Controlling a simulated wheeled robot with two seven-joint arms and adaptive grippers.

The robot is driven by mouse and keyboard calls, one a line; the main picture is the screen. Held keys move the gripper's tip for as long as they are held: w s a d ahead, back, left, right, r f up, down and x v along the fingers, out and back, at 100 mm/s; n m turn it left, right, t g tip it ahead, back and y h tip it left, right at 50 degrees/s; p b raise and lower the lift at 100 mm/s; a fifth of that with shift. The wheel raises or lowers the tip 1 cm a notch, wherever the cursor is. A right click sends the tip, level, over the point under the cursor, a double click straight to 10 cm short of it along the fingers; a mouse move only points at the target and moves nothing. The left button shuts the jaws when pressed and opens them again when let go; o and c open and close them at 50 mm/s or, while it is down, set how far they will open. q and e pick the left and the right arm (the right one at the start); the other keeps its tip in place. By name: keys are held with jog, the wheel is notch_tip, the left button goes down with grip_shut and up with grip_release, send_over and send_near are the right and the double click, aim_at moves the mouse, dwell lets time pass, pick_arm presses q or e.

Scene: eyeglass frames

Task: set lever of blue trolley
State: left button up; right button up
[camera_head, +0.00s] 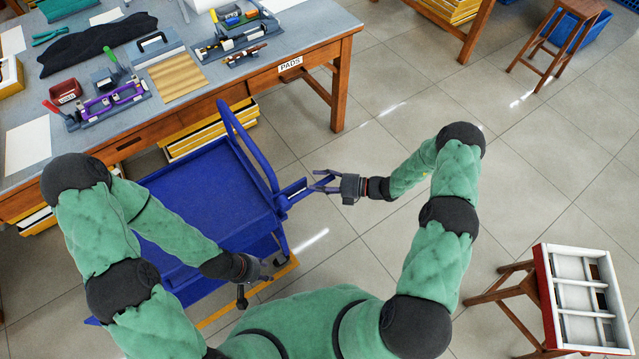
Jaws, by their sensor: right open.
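The blue trolley (205,190) stands below the workbench, with a flat top tray and a curved blue push handle (247,148) at its right end. A short blue bar, which looks like the lever (293,192), sticks out from its right corner. My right gripper (318,181) is open and points left at this bar. Its fingertips are close to the bar's end; I cannot tell whether they touch it. My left gripper (257,284) hangs low over the trolley's near right side. Its finger opening is too small to judge. My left forearm hides part of the trolley.
The workbench (215,95) with tools and trays fills the upper left. Its wooden leg (340,85) stands behind the trolley. A wooden stool (560,40) is at the upper right, and a red-and-white tray (542,290) on a stool is at the lower right. The floor (400,100) between is clear.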

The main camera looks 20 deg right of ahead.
jog(key=shift+c, duration=0.3)
grip_shut()
